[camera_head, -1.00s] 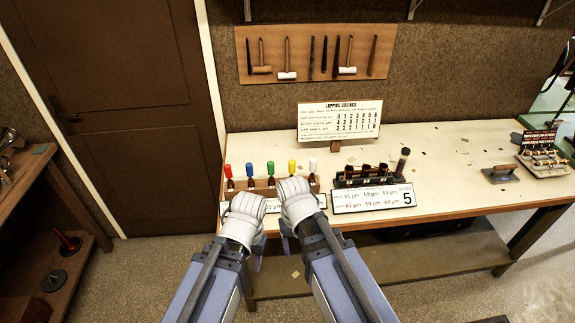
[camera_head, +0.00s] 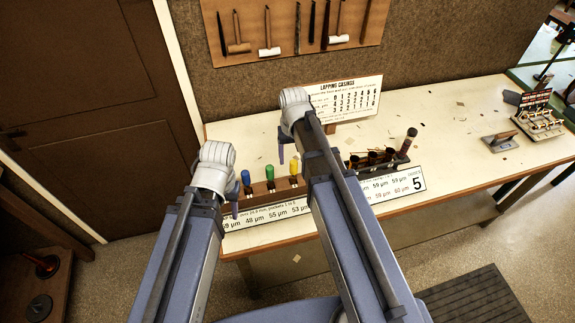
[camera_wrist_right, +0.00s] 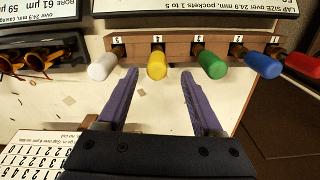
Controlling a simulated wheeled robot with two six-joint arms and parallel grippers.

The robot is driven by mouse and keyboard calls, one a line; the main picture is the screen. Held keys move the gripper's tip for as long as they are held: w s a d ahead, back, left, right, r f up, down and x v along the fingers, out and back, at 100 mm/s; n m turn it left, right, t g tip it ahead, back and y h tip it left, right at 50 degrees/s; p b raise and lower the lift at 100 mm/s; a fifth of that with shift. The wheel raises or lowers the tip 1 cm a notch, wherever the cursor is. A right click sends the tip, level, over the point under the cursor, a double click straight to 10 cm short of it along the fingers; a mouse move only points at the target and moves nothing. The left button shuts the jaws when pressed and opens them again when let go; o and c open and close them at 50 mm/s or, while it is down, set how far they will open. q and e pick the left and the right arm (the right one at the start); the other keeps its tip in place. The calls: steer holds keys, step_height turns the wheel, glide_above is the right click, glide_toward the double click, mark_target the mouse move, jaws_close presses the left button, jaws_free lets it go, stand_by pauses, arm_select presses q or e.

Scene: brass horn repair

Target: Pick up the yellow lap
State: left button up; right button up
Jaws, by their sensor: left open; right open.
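The yellow lap (camera_head: 294,167) stands in a wooden rack (camera_head: 262,187) near the front edge of the bench, handle up. In the right wrist view the yellow lap (camera_wrist_right: 157,62) is just ahead of and roughly centred between the open, empty fingers of my right gripper (camera_wrist_right: 159,76); I see no contact. In the head view my right gripper (camera_head: 287,157) is above and behind the rack. My left gripper (camera_head: 232,208) is open at the rack's left end, its fingers partly hidden by its wrist.
A green lap (camera_wrist_right: 211,65) and a white lap (camera_wrist_right: 103,66) flank the yellow one. A blue lap (camera_wrist_right: 262,64) and a red lap (camera_wrist_right: 304,64) stand further right. A dark holder (camera_head: 378,158) and a sign (camera_head: 345,98) are nearby. The bench beyond is mostly clear.

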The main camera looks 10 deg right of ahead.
mark_target(294, 172)
steer(key=shift+s+f, duration=0.15)
steer(key=shift+f+b, duration=0.35)
steer(key=shift+b, duration=0.25)
steer(key=shift+f+b, duration=0.7)
steer(key=shift+f, duration=0.1)
steer(key=shift+d+f, duration=0.1)
step_height(294, 172, down, 5)
steer(key=b, duration=0.5)
steer(key=shift+s+d, duration=0.1)
jaws_close()
